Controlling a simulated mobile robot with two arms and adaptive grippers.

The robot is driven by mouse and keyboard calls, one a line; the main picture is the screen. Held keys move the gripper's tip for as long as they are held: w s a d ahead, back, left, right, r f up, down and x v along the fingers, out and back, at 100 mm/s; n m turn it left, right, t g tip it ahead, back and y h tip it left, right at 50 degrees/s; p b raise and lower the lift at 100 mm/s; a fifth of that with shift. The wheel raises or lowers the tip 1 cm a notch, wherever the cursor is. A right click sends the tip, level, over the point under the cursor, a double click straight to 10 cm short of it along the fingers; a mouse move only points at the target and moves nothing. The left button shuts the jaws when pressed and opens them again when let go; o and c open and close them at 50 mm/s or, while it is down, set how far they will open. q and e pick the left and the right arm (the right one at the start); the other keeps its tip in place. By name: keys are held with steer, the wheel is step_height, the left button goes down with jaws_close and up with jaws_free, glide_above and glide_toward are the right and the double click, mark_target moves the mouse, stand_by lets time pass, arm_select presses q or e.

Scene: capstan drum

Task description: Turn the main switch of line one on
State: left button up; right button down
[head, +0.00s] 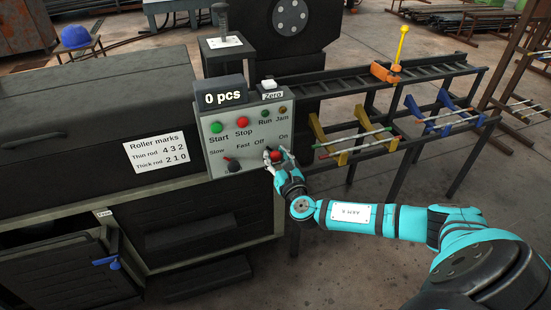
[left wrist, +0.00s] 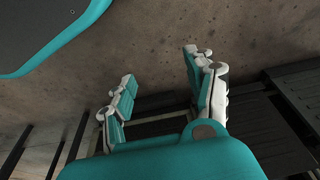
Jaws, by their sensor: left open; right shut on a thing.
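The control panel (head: 211,165) is a light grey plate on the front of the dark machine. Its main switch (head: 275,156) is a red knob below the Off and On labels. My right gripper (head: 275,153) is shut on this switch, with its fingers around the knob. The fingers partly hide the knob, so I cannot tell which label it points to. The Run lamp (head: 265,114) and Jam lamp (head: 283,110) look dim. My left gripper (left wrist: 160,75) is open and empty in the left wrist view, above the floor; it is outside the head view.
The panel also has a green Start button (head: 216,127), a red Stop button (head: 243,121) and a Slow-Fast knob (head: 233,166). A counter (head: 222,98) above reads 0 pcs, beside a white Zero button (head: 268,85). A rod rack (head: 390,143) stands to the right.

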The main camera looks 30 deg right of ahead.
steer(key=m+b, duration=0.2)
steer(key=m, duration=0.2)
steer(key=shift+f, duration=0.2)
steer(key=m+b, duration=0.2)
steer(key=m, duration=0.4)
steer(key=m+b, duration=0.1)
steer(key=m, duration=0.2)
arm_select(q)
step_height(320, 180, up, 13)
steer(key=t, duration=0.1)
steer(key=shift+s+a, duration=0.2)
steer(key=shift+s, duration=0.25)
arm_select(e)
steer(key=shift+r+m, duration=0.1)
steer(key=shift+m, duration=1.6)
arm_select(q)
steer(key=shift+f, duration=0.1)
arm_select(e)
steer(key=c, duration=0.9)
jaws_free()
steer(key=shift+s, duration=0.1)
